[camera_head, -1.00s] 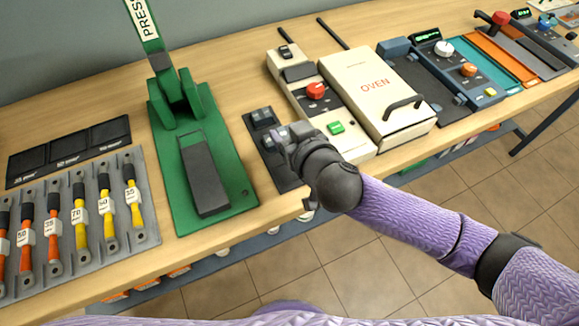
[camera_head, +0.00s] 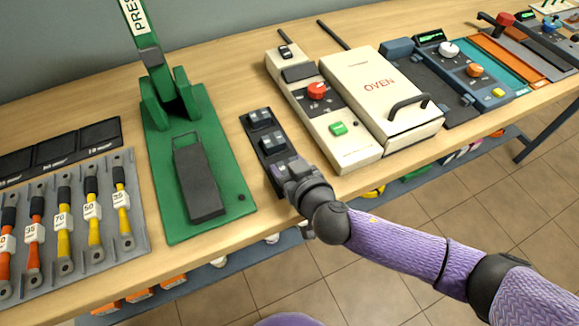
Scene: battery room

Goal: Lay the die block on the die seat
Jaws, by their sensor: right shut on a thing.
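The green press (camera_head: 227,160) stands left of centre, with a dark grey slab (camera_head: 198,187) on its base that looks like the die seat; its top is bare. A narrow black tray (camera_head: 249,127) lies to its right. Two grey die blocks, a far one (camera_head: 260,118) and a middle one (camera_head: 271,143), sit in it. My right gripper (camera_head: 284,172) is at the tray's near end, shut on a die block that is mostly hidden by the gripper. I cannot tell whether this block touches the tray. My left gripper is not in view.
The cream control unit (camera_head: 350,148) and the oven (camera_head: 375,85) stand close to the right of the tray. A grey rack (camera_head: 136,215) of cables with numbered tags lies left of the press. The press lever (camera_head: 146,45) stands raised.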

